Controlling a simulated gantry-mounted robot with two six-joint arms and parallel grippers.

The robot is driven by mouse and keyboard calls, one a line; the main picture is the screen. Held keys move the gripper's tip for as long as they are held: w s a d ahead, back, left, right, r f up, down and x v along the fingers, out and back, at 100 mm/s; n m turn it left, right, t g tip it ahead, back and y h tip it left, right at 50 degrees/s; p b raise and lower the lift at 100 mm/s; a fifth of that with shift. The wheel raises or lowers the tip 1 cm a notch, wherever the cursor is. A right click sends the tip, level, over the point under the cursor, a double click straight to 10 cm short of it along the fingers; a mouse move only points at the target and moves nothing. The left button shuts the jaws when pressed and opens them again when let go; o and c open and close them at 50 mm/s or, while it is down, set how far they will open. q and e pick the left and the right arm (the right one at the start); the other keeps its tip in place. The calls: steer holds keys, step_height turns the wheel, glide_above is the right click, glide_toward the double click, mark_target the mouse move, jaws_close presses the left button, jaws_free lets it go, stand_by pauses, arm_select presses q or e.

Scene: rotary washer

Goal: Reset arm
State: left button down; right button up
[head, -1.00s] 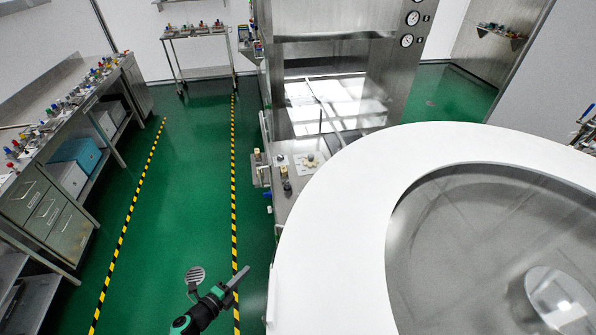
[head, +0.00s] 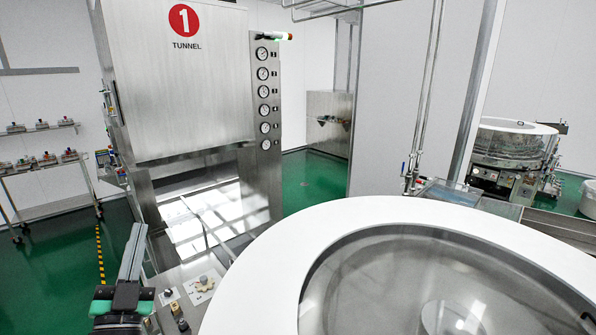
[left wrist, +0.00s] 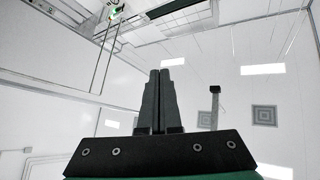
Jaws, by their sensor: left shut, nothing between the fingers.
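My left gripper (head: 132,252) stands at the lower left in the head view, pointing up, beside the control panel of the rotary washer. Its fingers are together with nothing between them. In the left wrist view the two dark fingers (left wrist: 159,100) lie side by side, pointing at the ceiling. The rotary washer (head: 250,262), with a white ring-shaped rim and a clear round cover, fills the lower right of the head view. My right gripper does not show.
The steel tunnel machine (head: 185,100) with a column of gauges stands behind the washer. A small panel with knobs (head: 203,283) is close to my left gripper. A wheeled rack (head: 50,210) stands at the far left. Another round machine (head: 510,150) is at the far right.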

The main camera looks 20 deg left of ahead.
arm_select(q)
steer(key=s+d+r+t+h, duration=0.2)
steer(key=s+d+r+h, duration=0.1)
steer(key=d+r, duration=0.4)
steer(key=s+d+r+t+h+p, duration=0.1)
steer(key=s+d+r+t+h, duration=0.1)
steer(key=d+r+h, duration=0.4)
steer(key=s+d+r+t+h+p, duration=0.1)
steer(key=s+d+r+h, duration=0.3)
steer(key=d+r, duration=0.5)
steer(key=shift+s+d+r+t+h, duration=0.25)
steer(key=shift+s+r+t+h, duration=0.2)
steer(key=shift+r, duration=0.45)
